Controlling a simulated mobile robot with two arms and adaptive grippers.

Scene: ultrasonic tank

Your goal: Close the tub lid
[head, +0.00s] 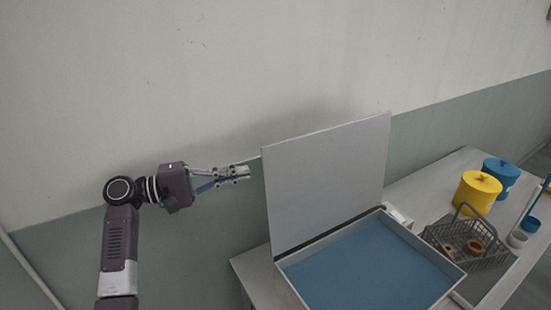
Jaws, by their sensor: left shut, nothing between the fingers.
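The tub (453,272) is a shallow rectangular basin with a thin pale rim, filled with blue, at the lower middle of the head view. Its lid (328,180) is a flat light grey panel that stands open, roughly upright, along the tub's back-left edge. My left gripper (247,174) is shut and empty. In the picture it lies just left of the lid's upper left edge, with a small gap or near contact; which one I cannot tell. My right gripper is not in view.
The tub stands on a grey table (250,270). To its right are a wire basket (470,245) with brown ring-shaped parts, a yellow canister (476,192), a blue canister (502,173) and small cups (518,239). A wall (200,80) rises behind.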

